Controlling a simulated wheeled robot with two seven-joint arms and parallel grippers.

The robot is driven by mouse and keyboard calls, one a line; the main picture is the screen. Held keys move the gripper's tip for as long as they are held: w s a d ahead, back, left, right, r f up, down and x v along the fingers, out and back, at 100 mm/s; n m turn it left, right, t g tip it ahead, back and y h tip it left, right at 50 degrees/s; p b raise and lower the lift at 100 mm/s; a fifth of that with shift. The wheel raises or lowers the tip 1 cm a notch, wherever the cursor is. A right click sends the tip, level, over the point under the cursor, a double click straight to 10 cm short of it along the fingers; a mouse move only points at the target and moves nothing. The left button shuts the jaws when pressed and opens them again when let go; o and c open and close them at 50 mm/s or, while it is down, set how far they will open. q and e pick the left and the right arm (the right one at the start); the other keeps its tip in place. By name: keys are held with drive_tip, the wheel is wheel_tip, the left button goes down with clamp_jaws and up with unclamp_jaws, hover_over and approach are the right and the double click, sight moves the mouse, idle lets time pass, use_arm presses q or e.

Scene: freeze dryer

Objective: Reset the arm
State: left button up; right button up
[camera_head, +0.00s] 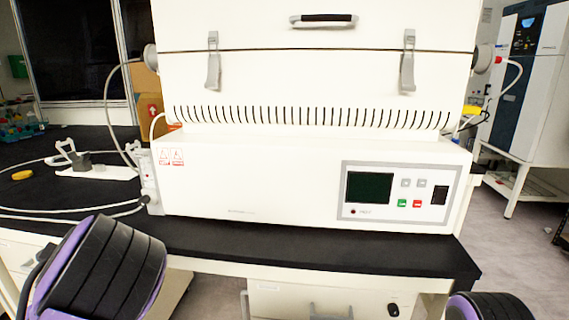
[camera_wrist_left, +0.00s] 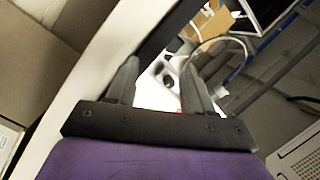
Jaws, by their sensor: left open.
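In the head view, part of my left arm (camera_head: 105,265), black and purple, shows at the lower left, in front of the bench edge. A small part of my right arm (camera_head: 490,306) shows at the lower right. Neither gripper's fingers show in the head view. In the left wrist view, my left gripper (camera_wrist_left: 160,82) has its two dark fingers spread apart. I see nothing held between them. My right gripper is out of view.
A large white machine (camera_head: 300,185) with a control panel (camera_head: 400,195) stands on the black bench (camera_head: 300,250). Cables and a white stand (camera_head: 95,170) lie to its left. A tall cabinet (camera_head: 525,80) stands at the back right. The floor at right is largely clear.

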use_arm(q)
drive_tip(key=s+d+f+n+g+y, duration=0.1)
drive_tip(key=s+d+f+n+g, duration=0.2)
drive_tip(key=s+f+n, duration=0.5)
drive_tip(key=s+d+f+n+g, duration=0.2)
drive_tip(key=s+f+g, duration=0.3)
drive_tip(key=f, duration=0.6)
drive_tip(key=s+d+f+n+g+y, duration=0.1)
drive_tip(key=s+d+f+n+g, duration=0.2)
drive_tip(key=s+f, duration=0.55)
drive_tip(key=s+d+f+n+g+h, duration=0.1)
drive_tip(key=s+d+f+n+g, duration=0.1)
drive_tip(key=s+d+f, duration=0.35)
drive_tip(key=s+d+f+n+g+h, duration=0.1)
drive_tip(key=s+d+f, duration=0.15)
drive_tip(key=s, duration=0.55)
wheel_tip(320, 180, up, 12)
drive_tip(key=p, duration=1.2)
drive_tip(key=shift+w+a, duration=0.35)
drive_tip(key=shift+w, duration=0.1)
